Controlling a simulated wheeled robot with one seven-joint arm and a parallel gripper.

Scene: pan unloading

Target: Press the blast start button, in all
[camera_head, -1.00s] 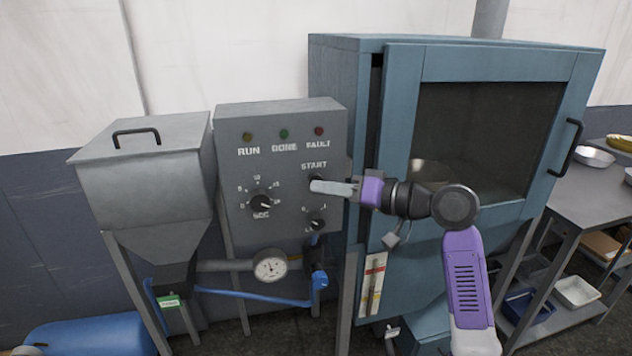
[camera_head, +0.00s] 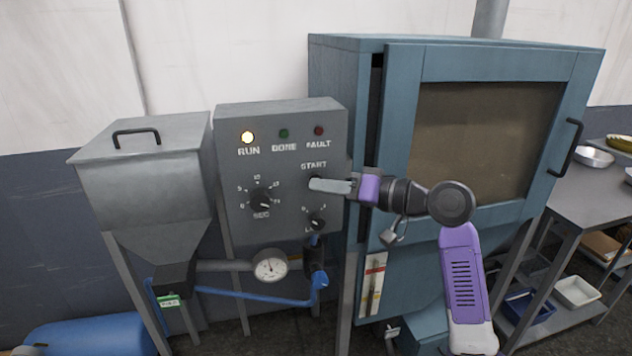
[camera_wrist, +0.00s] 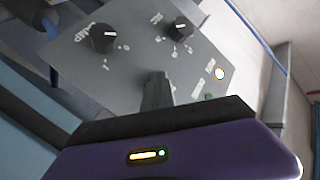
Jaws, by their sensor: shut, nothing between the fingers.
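The grey control panel (camera_head: 232,185) has a START label with the start button just below it. The button is mostly hidden behind my gripper's tip (camera_head: 316,184). My gripper is shut and empty, with its fingertips at the button; I cannot tell whether they still touch it. The DONE lamp (camera_head: 284,133) and the FAULT lamp (camera_head: 319,131) are unlit. In the wrist view the shut fingers (camera_wrist: 157,90) point at the panel.
The SEC dial (camera_head: 261,200) and a smaller knob (camera_head: 317,224) sit close to my gripper. The blue blast cabinet (camera_head: 395,90) stands right of the panel, its window now cloudy tan. A grey hopper (camera_head: 145,180) stands left. A gauge (camera_head: 270,267) hangs below.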

